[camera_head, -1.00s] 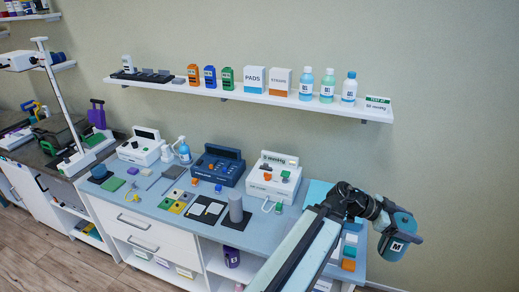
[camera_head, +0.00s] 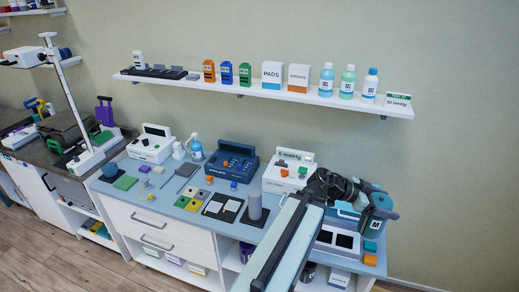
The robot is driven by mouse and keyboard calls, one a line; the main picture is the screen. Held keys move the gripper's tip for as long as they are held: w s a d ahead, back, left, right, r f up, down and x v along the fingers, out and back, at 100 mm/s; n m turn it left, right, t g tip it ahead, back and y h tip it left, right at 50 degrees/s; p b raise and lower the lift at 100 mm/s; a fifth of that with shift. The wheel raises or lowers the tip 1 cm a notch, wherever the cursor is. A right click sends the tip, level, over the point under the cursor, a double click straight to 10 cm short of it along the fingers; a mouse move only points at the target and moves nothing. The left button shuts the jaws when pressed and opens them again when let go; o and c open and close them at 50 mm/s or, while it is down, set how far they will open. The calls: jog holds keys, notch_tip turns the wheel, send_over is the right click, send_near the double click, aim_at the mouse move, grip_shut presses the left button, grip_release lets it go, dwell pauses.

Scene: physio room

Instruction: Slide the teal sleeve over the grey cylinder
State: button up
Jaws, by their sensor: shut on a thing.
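The grey cylinder (camera_head: 255,206) stands upright near the front edge of the blue-topped counter (camera_head: 125,192), right of a dark pad with white sheets. My gripper (camera_head: 378,212) is at the right end of the counter, shut on the teal sleeve (camera_head: 374,234), which bears a white label with an M. The sleeve is well to the right of the cylinder and apart from it. It looks tilted. My arm and wrist partly hide the sleeve and the fingers. My arm crosses the counter just right of the cylinder.
A white device (camera_head: 288,173) and a dark blue device (camera_head: 229,168) stand behind the cylinder. A dark pad with white sheets (camera_head: 223,208) lies left of it. A black-and-white tray (camera_head: 338,238) lies right of my arm. A shelf (camera_head: 260,90) with bottles and boxes hangs above.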

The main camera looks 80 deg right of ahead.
jog(key=w+d+r+n+t+h+p, duration=0.1)
jog(key=w+d+n+h, duration=0.1)
jog(key=w+d, duration=0.55)
jog(key=w+d+r+n+h+p, duration=0.15)
jog(key=w+d, duration=0.35)
jog(key=w, duration=0.6)
jog(key=n+t+h, duration=0.3)
jog(key=n+h, duration=0.2)
send_over(258, 190)
notch_tip(258, 190, down, 19)
jog(key=b, duration=1.9)
jog(key=shift+s+r, duration=0.1)
jog(key=shift+r, duration=0.05)
jog(key=shift+f, duration=0.25)
jog(key=shift+f+b, duration=0.4)
jog(key=shift+b, duration=0.25)
jog(key=o, duration=2.1)
